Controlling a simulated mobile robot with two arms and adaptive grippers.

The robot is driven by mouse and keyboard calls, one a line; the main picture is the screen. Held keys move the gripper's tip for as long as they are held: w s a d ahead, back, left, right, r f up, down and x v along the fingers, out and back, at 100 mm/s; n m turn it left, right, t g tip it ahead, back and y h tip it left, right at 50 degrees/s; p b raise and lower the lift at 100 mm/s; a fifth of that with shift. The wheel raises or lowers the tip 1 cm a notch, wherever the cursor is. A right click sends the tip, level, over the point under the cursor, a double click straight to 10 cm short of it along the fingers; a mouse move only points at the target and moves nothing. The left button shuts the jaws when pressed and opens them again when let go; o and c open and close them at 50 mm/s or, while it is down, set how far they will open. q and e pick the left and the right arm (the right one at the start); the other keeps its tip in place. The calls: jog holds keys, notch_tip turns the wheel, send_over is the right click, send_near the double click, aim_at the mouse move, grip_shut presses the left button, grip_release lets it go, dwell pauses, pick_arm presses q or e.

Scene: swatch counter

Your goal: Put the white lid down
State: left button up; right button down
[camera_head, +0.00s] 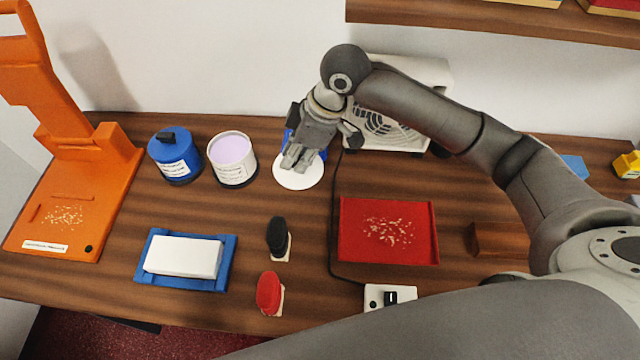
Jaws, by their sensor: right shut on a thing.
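The white lid (298,178) is a round flat disc at the middle of the counter, right of the open tub. My right gripper (296,160) reaches down from above and is shut on the lid. Its fingers and wrist cover the lid's far part. I cannot tell whether the lid touches the counter or hangs just above it. An open white tub (232,170) with pale lilac contents stands left of the lid. My left gripper is not in view.
A closed blue tub (175,158) stands left of the white tub. A blue thing behind my gripper is mostly hidden. A fan heater (385,125) is behind right. A red tray (388,258) and two stamp-like tools, black (278,236) and red (269,292), are nearer.

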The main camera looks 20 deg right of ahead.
aim_at(309, 168)
jog(key=f, duration=0.5)
jog(key=shift+a+f+p, duration=0.3)
jog(key=shift+p, duration=0.05)
jog(key=shift+d+f, duration=0.1)
jog(key=shift+f, duration=2.15)
jog(key=shift+f, duration=0.15)
jog(key=c, duration=1.4)
grip_release()
jog(key=shift+o, duration=0.2)
jog(key=v, duration=1.2)
jog(key=shift+r, duration=0.2)
jog(key=shift+s+f, duration=0.1)
